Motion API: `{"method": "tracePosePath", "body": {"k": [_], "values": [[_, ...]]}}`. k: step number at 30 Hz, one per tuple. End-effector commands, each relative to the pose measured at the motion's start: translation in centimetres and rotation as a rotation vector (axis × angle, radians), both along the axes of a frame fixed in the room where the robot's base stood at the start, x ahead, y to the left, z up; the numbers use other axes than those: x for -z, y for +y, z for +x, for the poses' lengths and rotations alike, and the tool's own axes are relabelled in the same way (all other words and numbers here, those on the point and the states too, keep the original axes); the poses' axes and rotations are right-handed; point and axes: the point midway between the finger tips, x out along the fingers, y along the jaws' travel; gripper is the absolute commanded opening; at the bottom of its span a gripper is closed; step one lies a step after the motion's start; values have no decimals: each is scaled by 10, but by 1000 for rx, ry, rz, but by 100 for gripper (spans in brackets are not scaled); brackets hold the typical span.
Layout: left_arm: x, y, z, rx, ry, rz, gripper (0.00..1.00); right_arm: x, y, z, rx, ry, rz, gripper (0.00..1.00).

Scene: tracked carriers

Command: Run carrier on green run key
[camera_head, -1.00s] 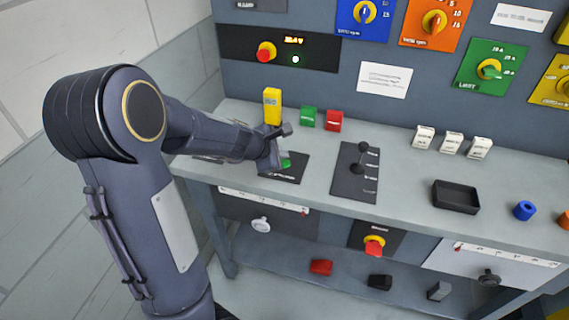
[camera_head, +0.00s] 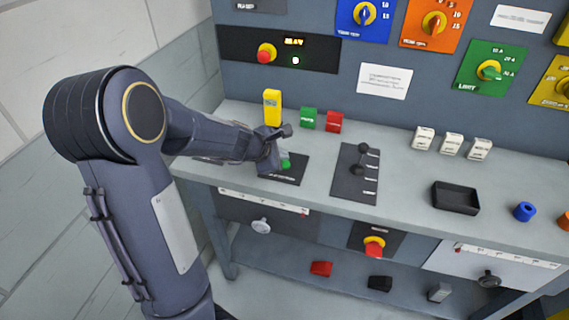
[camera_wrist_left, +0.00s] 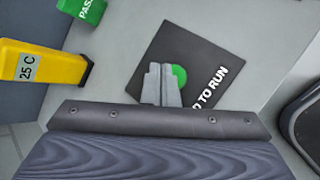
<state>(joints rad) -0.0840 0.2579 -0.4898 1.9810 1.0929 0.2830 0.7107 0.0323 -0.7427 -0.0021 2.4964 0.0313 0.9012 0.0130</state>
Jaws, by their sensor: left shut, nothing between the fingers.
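The green run key (camera_head: 286,164) is a round button on a black plate (camera_head: 291,177) at the left of the bench top. In the left wrist view the green button (camera_wrist_left: 180,75) sits on the black plate (camera_wrist_left: 198,48), with lettering ending in "TO RUN". My left gripper (camera_head: 272,163) is shut and empty, right beside the button. In the left wrist view its closed fingertips (camera_wrist_left: 161,85) cover the button's left part. I cannot tell whether they touch it. My right gripper is not in view.
A yellow block (camera_head: 272,107), green block (camera_head: 308,117) and red block (camera_head: 334,121) stand behind the plate. A lever plate (camera_head: 352,187) lies to the right, then a black tray (camera_head: 456,197). Scaled panels with knobs (camera_head: 261,226) are below the bench top.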

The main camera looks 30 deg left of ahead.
Motion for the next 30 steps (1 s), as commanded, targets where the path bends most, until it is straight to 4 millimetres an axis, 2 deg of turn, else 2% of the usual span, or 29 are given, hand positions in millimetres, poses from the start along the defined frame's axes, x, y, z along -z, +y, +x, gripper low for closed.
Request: {"method": "tracePosePath", "body": {"k": [17, 30], "values": [[0, 0, 0, 0, 0, 0, 0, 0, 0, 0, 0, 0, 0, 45], [8, 0, 0, 1, -1, -1, 0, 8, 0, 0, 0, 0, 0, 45]]}}
